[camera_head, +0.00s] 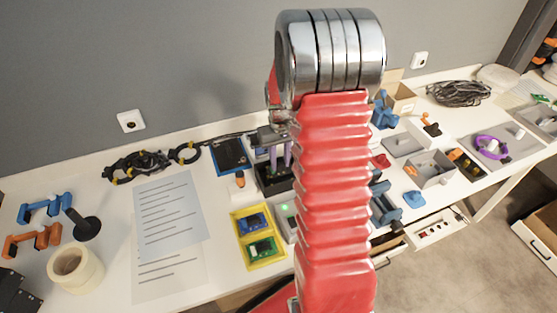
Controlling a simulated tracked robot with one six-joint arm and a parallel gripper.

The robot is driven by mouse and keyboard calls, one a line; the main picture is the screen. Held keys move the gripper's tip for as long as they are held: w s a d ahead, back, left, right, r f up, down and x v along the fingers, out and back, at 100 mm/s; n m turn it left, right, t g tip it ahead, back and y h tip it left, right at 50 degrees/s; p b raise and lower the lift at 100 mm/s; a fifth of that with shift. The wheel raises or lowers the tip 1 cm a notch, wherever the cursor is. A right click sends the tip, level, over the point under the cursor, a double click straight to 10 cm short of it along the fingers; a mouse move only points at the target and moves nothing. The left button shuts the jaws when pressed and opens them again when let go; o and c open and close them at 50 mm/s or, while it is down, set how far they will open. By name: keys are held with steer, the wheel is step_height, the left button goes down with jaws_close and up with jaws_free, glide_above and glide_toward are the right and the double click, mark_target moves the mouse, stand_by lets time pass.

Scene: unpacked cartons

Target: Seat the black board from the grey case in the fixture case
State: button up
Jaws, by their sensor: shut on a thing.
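My gripper (281,153) hangs left of my red arm, with its purple fingers pointing down. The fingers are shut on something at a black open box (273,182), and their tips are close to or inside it. The held piece is too small and dark to make out. A grey case (283,212) with a green light stands just in front of the black box, partly hidden by my arm. Which case is the fixture case I cannot tell. A light-coloured case (258,154) shows in part behind the gripper.
A yellow tray (260,262) with a blue and a green board stands front left of the grey case. A dark panel with a blue edge (230,155) lies behind it. A small orange-tipped item (240,179) stands left of the black box. Paper sheets (169,215) lie further left.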

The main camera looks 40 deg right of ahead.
steer(key=shift+f, duration=1.9)
steer(key=o, duration=1.2)
step_height(320, 180, up, 14)
steer(key=shift+f, duration=0.15)
stand_by(0.6)
